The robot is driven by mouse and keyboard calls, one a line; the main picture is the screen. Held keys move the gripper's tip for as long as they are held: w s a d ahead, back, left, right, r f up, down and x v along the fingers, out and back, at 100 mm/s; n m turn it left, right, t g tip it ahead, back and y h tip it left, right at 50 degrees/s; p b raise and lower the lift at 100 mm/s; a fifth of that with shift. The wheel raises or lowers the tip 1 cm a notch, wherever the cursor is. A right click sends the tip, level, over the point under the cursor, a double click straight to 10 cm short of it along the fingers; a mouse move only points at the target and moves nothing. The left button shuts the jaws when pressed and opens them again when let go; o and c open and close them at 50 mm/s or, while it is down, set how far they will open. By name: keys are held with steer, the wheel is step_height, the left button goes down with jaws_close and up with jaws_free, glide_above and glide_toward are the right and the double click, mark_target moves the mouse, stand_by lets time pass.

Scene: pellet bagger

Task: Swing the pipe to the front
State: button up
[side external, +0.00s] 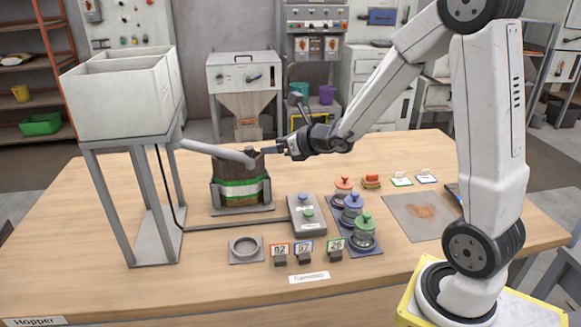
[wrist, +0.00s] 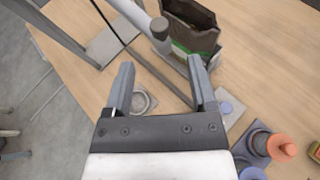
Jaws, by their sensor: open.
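A short upright knob (side external: 250,153) stands at that end. My gripper (side external: 270,150) is open and empty, just right of the knob in the side view. In the wrist view the pipe (wrist: 128,12) and its knob (wrist: 159,28) lie ahead of my open fingers (wrist: 161,62), not between them. The bag (wrist: 192,28) is beyond, at the upper right. The pipe's outlet is hidden.
The bag has a green band and stands in a grey holder (side external: 242,211). In front are a round ring on a plate (side external: 246,249), a grey button box (side external: 308,217) and several numbered tags. Lidded jars (side external: 363,232) stand to the right.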

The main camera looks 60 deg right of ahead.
steer(key=c, duration=0.7)
steer(key=shift+w+a+r+n, duration=0.1)
steer(key=shift+w+a+n, duration=0.1)
steer(key=shift+n, duration=0.1)
jaws_close()
steer(key=w+a+r+n+g+y, duration=0.2)
steer(key=w+a+n+g+y, duration=0.15)
steer(key=n, duration=0.85)
steer(key=w+a+r+n+g+y, duration=0.2)
steer(key=w+a+n+g, duration=0.2)
steer(key=n, duration=0.7)
steer(key=w+d+r+n+g+h, duration=0.2)
steer(key=w+d+r+n+h, duration=0.1)
steer(key=d+n+h, duration=0.4)
steer(key=shift+w+d+r+n, duration=0.3)
steer(key=shift+d+n, duration=0.3)
steer(key=shift+n, duration=0.4)
